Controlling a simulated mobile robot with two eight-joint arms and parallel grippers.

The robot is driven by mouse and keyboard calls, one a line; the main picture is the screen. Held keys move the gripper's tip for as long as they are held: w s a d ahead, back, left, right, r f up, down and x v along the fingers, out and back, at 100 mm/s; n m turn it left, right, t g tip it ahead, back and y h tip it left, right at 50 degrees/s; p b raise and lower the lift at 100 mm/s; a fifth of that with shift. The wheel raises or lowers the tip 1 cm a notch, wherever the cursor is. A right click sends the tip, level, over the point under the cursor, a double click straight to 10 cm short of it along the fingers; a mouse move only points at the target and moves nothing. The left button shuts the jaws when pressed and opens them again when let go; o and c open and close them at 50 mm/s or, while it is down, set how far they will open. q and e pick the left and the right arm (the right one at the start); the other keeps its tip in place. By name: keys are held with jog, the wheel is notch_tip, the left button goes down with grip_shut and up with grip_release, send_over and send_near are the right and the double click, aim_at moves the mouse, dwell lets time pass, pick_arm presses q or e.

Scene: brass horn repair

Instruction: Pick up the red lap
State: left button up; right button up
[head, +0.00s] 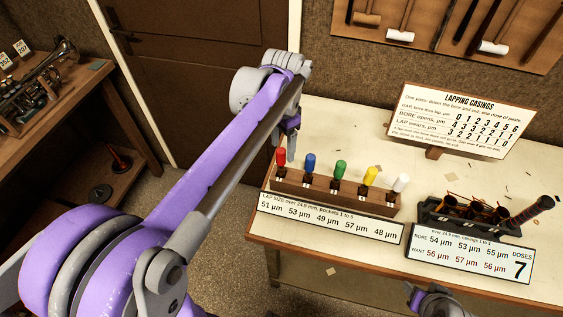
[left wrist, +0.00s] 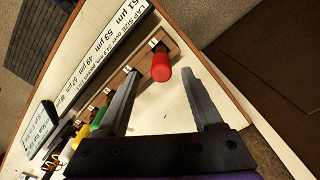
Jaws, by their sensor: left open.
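The red lap (head: 281,157) stands upright in the leftmost pocket of the wooden lap rack (head: 338,197). My left gripper (head: 290,146) is just above and beside it in the head view. In the left wrist view the red lap (left wrist: 161,67) shows between the two open fingers of the left gripper (left wrist: 160,76), near their tips; I cannot tell whether a finger touches it. Part of my right arm's end shows at the bottom edge of the head view, its fingers unclear.
Blue (head: 309,163), green (head: 340,170), yellow (head: 370,176) and white (head: 401,183) laps stand along the rack. A size label (head: 330,219) fronts it. A dark casing holder (head: 430,213) and a lapping sign (head: 460,120) are to the right. The bench behind the rack is mostly clear.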

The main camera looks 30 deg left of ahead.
aim_at(281, 162)
pick_arm(q)
jog(key=f, duration=0.7)
jog(key=shift+s+a+f, duration=0.1)
jog(key=shift+a+f, duration=0.1)
grip_shut()
